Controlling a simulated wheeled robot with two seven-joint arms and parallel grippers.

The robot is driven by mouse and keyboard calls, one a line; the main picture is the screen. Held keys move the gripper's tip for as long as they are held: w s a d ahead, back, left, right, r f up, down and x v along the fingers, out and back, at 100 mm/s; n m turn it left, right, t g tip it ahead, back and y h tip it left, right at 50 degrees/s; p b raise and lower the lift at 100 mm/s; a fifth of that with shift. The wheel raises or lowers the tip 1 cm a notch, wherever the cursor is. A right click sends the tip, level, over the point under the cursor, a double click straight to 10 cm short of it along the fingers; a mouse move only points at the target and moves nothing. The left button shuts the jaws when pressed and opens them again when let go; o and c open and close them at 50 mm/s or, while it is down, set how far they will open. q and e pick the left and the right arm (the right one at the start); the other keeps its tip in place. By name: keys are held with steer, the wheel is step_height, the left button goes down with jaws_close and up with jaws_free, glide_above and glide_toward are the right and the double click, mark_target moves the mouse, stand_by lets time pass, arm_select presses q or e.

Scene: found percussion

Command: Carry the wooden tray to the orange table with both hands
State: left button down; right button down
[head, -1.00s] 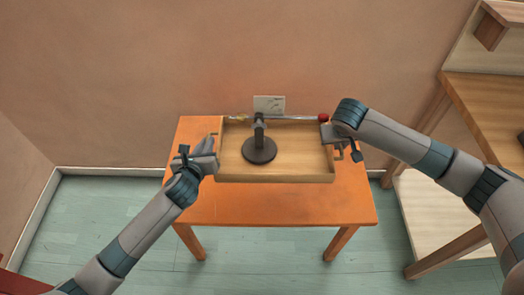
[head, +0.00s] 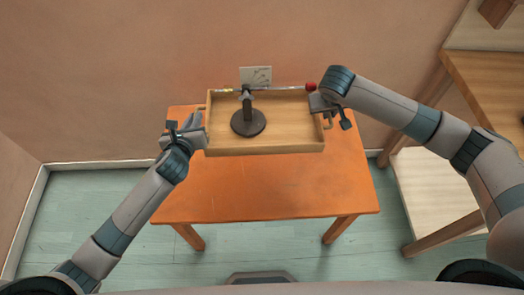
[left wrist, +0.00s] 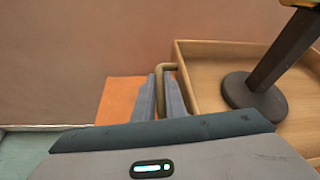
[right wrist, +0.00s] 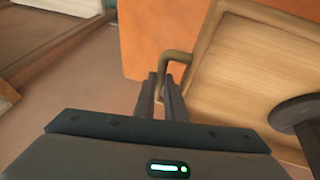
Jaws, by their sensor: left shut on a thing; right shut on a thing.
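The wooden tray (head: 285,130) is a shallow box held between my two grippers, over the back part of the orange table (head: 270,195). A dark stand with a round base (head: 248,122) stands in it, and a thin rod with a red ball end (head: 311,86) lies across the top of the stand. My left gripper (head: 203,122) is shut on the tray's left handle, a brass-coloured bar (left wrist: 163,67). My right gripper (head: 322,112) is shut on the right handle (right wrist: 177,57). Whether the tray touches the table is hard to tell.
A wall with a small pale plate (head: 256,76) rises right behind the table. A wooden shelf unit (head: 475,75) stands at the right, beside my right arm. The front of the orange table is bare.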

arm_select(q)
steer(key=shift+a, duration=0.1)
arm_select(e)
steer(key=shift+d, duration=0.15)
